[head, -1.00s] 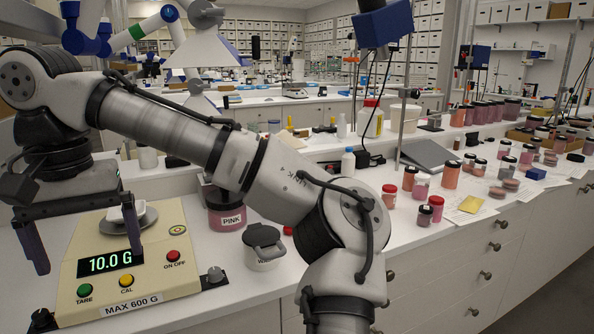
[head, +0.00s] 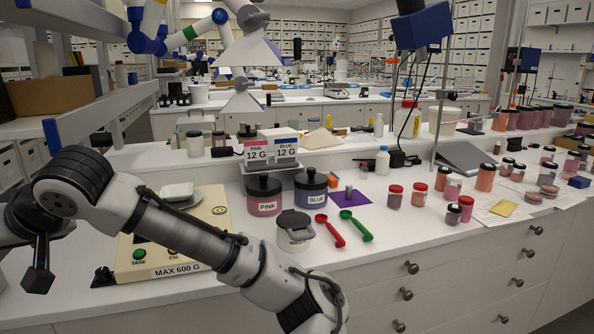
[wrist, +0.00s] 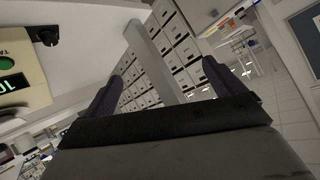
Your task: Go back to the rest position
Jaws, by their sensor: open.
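My gripper (wrist: 160,88) is open and empty in the wrist view, its two dark fingers spread wide apart. In the head view it is at the far left edge, where one dark finger (head: 38,265) points down left of the scale; the rest is out of frame or hidden. My arm crosses in front of the scale (head: 215,218) and hides its display. A small white dish (head: 177,191) sits on the scale's pan. The scale's edge also shows at the left of the wrist view (wrist: 25,75).
The pink jar (head: 264,197) and blue jar (head: 310,187) stand behind a lidded white container (head: 294,231). A red scoop (head: 331,230) and green scoop (head: 356,225) lie to its right. A metal shelf frame (head: 100,110) rises at the left. Several small jars stand at the right.

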